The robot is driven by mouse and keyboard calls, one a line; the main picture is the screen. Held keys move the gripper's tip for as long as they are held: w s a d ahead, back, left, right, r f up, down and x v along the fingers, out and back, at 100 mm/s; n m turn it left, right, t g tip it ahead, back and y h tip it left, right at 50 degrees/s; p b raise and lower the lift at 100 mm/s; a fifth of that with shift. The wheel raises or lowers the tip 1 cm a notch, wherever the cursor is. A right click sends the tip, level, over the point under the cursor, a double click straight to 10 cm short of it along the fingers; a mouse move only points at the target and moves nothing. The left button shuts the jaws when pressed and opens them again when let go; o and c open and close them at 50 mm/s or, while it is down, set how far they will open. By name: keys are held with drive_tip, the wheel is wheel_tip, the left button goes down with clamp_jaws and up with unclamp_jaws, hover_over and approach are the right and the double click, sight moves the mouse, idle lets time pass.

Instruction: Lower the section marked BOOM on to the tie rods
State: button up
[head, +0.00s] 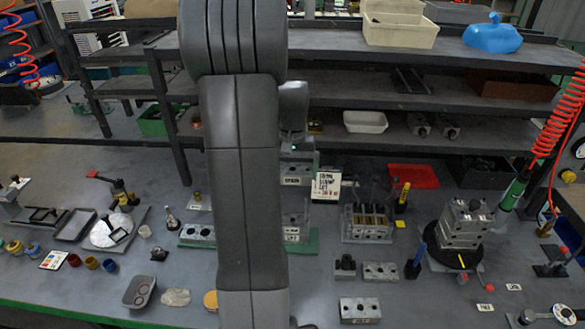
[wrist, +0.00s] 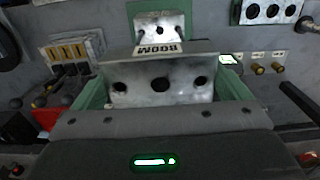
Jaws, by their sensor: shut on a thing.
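The section marked BOOM (wrist: 150,88) is a grey metal block with dark round holes in its near face. Its white label shows along the top edge in the wrist view. My gripper (wrist: 160,95) is shut on it, with a green finger at each side. In the head view the held block (head: 297,180) is just right of my arm, with my gripper (head: 298,160) above it. Below it, a labelled grey block (head: 294,232) stands on a green base (head: 303,246), partly hidden by my arm. It seems to show beyond the BOOM section in the wrist view (wrist: 160,27).
A printed card (head: 326,186) stands close right of the held block. A block with yellow inserts (head: 368,222) and a stacked block on a round black stand (head: 463,225) are further right. Another block (head: 198,235) lies left of my arm. Shelves (head: 430,95) run behind.

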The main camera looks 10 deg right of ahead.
drive_tip(key=shift+f+b, duration=2)
drive_tip(key=shift+f, duration=0.9)
drive_tip(key=shift+f+b, duration=3.4)
drive_tip(key=shift+f, duration=1.6)
drive_tip(key=o, duration=0.9)
drive_tip(key=shift+r, duration=0.15)
wheel_tip(320, 180, up, 14)
drive_tip(key=shift+f, duration=0.2)
